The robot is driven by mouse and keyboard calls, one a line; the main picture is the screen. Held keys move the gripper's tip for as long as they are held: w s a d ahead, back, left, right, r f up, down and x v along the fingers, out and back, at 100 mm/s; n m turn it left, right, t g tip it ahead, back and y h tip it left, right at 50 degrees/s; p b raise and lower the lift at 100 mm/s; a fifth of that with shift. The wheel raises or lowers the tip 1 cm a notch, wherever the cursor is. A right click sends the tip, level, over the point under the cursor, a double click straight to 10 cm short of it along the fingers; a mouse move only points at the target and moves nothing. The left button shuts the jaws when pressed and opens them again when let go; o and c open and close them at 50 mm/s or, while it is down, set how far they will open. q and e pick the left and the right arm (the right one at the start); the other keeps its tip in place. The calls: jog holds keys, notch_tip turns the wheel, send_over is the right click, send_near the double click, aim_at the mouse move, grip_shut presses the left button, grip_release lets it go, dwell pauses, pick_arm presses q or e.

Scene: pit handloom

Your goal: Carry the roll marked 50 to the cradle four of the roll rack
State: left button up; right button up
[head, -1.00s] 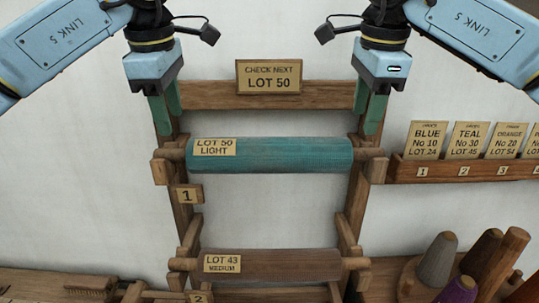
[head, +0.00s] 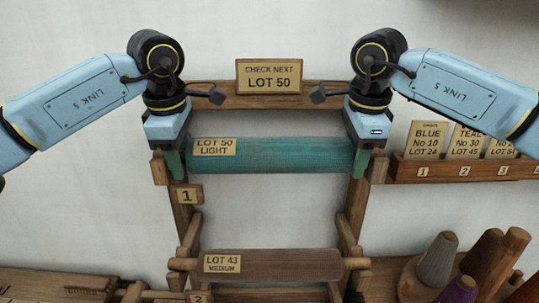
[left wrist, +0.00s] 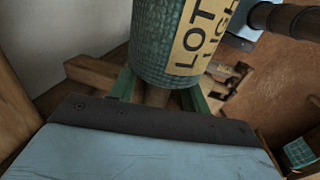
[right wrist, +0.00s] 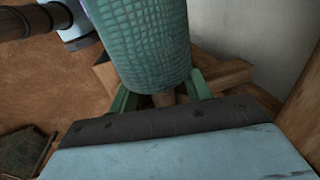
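The teal roll labelled LOT 50 LIGHT (head: 285,156) lies level across the top cradle of the wooden roll rack (head: 355,205), beside the tag 1 (head: 187,195). My left gripper (head: 174,163) is lowered at the roll's left end. In the left wrist view its green fingers stand apart on either side of the wooden spindle (left wrist: 155,97). My right gripper (head: 362,160) is lowered at the right end, its fingers likewise apart around the spindle (right wrist: 163,98) in the right wrist view. Cradle four is not in view.
A brown roll labelled LOT 43 MEDIUM (head: 280,265) lies in the cradle below, by tag 2 (head: 199,298). A card holder (head: 460,172) is on the right wall. A LOT 50 sign (head: 268,77) is above.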

pick_arm(q)
grip_shut()
pick_arm(e)
grip_shut()
pick_arm(q)
jog(key=shift+r, duration=0.15)
pick_arm(e)
jog(key=shift+r, duration=0.15)
